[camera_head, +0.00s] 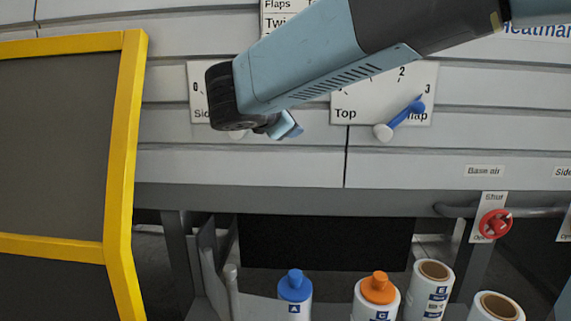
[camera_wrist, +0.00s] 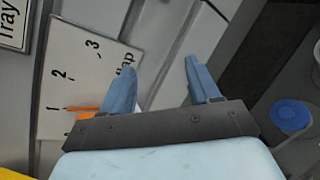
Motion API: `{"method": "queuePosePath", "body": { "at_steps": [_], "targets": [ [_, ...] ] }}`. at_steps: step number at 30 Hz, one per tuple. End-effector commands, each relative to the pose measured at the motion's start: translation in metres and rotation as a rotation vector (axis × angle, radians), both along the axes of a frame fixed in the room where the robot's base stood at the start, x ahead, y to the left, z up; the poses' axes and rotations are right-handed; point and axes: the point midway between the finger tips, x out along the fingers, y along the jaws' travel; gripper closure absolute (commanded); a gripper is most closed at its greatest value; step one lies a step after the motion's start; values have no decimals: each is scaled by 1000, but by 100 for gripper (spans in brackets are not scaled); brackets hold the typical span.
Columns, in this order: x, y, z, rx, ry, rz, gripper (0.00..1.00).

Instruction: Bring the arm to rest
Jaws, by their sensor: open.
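My arm (camera_head: 315,55) reaches in from the upper right of the head view, across the front of the grey machine. My gripper (camera_head: 286,126) is in front of the panels, between the Side plate (camera_head: 198,95) and the Top flap plate (camera_head: 355,97). In the wrist view my gripper (camera_wrist: 160,70) has its two blue fingers apart, with nothing between them. The wrist view shows a flap scale plate (camera_wrist: 75,65) beyond the left finger. An orange lever (camera_wrist: 82,109) on that plate lies near the 1. The arm hides most of the Side plate in the head view.
A blue lever (camera_head: 405,115) on the Top flap plate points near 3. A red valve handle (camera_head: 495,223) is at right. A yellow frame (camera_head: 125,150) stands at left. Below are a blue-capped bottle (camera_head: 295,288), an orange-capped bottle (camera_head: 379,290) and white rolls (camera_head: 430,290).

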Motion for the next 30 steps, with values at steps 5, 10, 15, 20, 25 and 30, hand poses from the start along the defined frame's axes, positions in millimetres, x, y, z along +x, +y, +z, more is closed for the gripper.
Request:
{"method": "queuePosePath", "body": {
  "at_steps": [5,10,15,20,25,30],
  "targets": [
    [-23,-109,-31,297,103,-274,39],
    [-66,-184,-66,623,160,-540,39],
    [-116,-231,-99,978,173,-800,39],
    [-159,-253,-124,1325,146,-1022,39],
    [-188,-258,-139,1619,104,-1183,39],
    [-199,-257,-145,1765,81,-1252,39]
  ]
}}
